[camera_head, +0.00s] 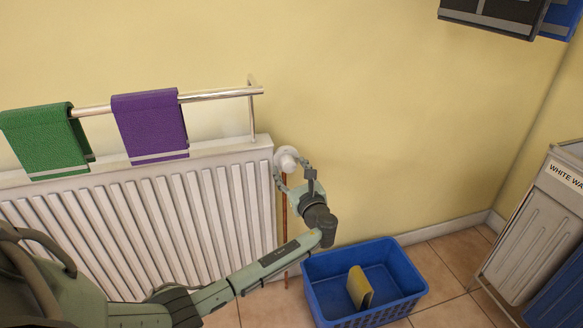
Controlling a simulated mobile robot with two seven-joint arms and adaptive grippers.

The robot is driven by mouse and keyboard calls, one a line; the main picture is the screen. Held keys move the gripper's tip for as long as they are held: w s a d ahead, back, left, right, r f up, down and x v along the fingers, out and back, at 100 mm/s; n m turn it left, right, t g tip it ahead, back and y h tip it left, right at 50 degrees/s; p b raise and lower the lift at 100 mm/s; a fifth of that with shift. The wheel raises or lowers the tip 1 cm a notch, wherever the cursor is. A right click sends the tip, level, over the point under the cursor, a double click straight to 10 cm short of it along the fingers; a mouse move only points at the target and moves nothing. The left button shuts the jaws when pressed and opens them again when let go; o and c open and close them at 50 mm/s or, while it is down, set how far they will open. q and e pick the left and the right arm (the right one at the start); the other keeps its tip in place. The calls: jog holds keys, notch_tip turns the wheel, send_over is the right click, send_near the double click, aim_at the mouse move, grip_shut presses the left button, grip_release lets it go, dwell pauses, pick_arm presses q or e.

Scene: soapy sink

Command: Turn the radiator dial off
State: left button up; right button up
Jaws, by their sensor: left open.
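The white radiator (215,215) stands against the yellow wall at the left. Its round white dial (287,161) sits at the radiator's upper right corner, above a thin copper pipe (285,235). My left gripper (293,172) is open at the dial, with its fingers at either side of the dial's lower part. I cannot tell whether the fingers touch it. The gripper hides part of the dial's underside. My right gripper is not in view.
A metal rail (220,94) above the radiator carries a green towel (42,138) and a purple towel (150,124). A blue basket (405,272) holding a yellow sponge-like block (359,287) stands on the tiled floor below the gripper. A white hamper (530,235) stands at the right.

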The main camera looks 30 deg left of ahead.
pick_arm(q)
jog(key=shift+w+a, duration=0.45)
jog(key=shift+a, duration=0.05)
jog(key=c, duration=1.2)
jog(key=shift+o, duration=0.2)
